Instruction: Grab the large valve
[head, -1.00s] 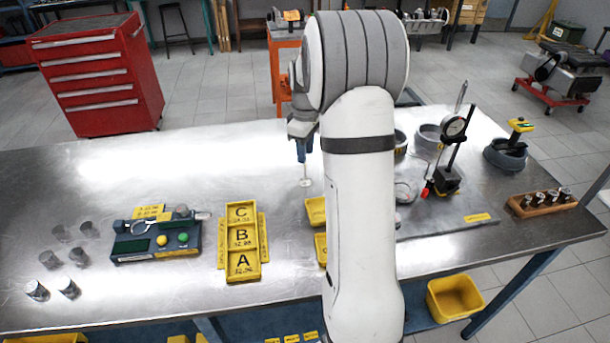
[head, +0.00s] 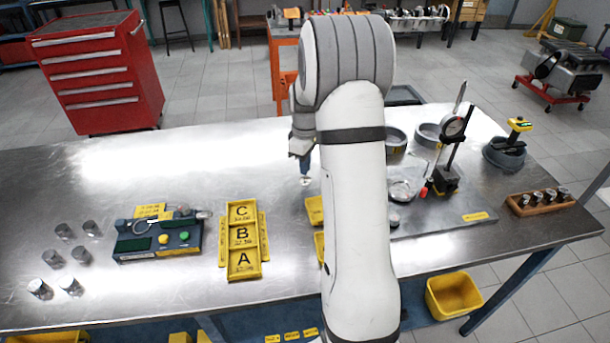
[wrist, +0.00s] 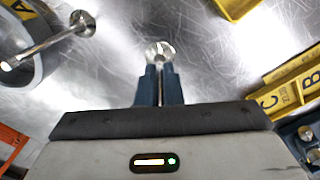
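A metal valve (head: 306,180) stands head down on the steel bench, left of my arm in the head view. In the wrist view, its round head (wrist: 160,52) shows just beyond my fingertips. My gripper (wrist: 160,78) has its two blue fingers close together with the thin stem between them; they look shut on it. In the head view my gripper (head: 304,160) is low over the bench, just above the valve's head. A second valve (wrist: 62,38) lies tilted across a grey ring at the left of the wrist view.
A gauge device (head: 155,240) and several metal cylinders (head: 62,231) lie farther left. Grey rings (head: 428,135), a dial stand (head: 447,180) and a wooden block (head: 540,202) are right.

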